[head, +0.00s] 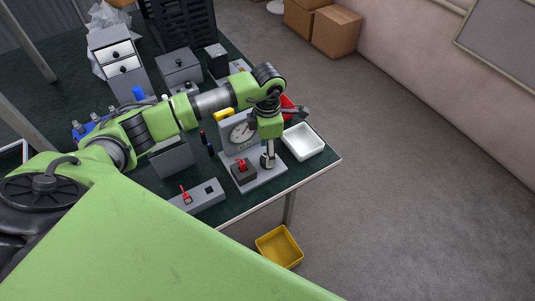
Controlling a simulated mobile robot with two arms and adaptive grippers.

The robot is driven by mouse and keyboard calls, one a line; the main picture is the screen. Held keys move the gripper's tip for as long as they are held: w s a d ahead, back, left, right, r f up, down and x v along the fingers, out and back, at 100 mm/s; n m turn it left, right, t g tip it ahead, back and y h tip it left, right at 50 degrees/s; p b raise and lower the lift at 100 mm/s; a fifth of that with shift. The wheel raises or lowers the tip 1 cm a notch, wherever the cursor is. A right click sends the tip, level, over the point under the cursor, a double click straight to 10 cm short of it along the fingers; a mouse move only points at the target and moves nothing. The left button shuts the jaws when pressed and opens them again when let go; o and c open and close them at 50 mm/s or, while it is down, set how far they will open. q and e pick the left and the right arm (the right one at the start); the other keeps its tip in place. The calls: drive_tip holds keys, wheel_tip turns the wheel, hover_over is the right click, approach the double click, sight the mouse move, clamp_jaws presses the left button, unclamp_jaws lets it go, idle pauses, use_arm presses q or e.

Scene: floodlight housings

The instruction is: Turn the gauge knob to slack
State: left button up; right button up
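A grey gauge stand (265,180) stands near the table's right corner, with a round white-faced dial (241,132) on its upright panel. A red knob (242,165) sits on a dark block in front of the dial. Its setting and the dial's reading are too small to tell. My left arm reaches over the stand from the left. My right gripper is not in view.
A grey box with a red lever (186,197) lies left of the stand. A white tray (303,142) is at the right corner. A yellow bin (279,246) is on the floor, which is open to the right.

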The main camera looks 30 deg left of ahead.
use_arm(q)
drive_tip(key=shift+f, duration=1.9)
drive_tip(key=c, duration=1.1)
